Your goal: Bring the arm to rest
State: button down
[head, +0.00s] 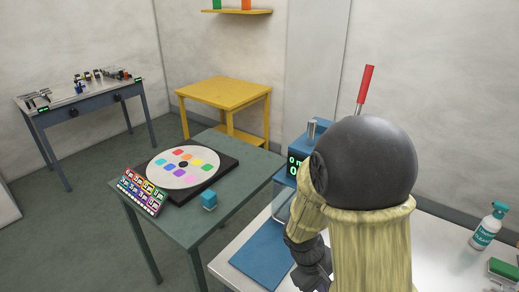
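My arm rises at the right of the head view, with a large dark round joint and pale yellow ribbed sleeves. It is bent at that joint, and a shorter sleeved part runs down to dark grey links above a blue mat (257,257). The fingers of my gripper do not show. They are hidden behind the arm or below the picture edge, so what they hold is not visible.
A green table (190,228) bears a round disc (160,178) with coloured patches, a tilted label board (141,192) and a blue cube (209,200). A blue device (296,157) stands close behind my arm. A spray bottle (487,228) stands on the white table (440,262).

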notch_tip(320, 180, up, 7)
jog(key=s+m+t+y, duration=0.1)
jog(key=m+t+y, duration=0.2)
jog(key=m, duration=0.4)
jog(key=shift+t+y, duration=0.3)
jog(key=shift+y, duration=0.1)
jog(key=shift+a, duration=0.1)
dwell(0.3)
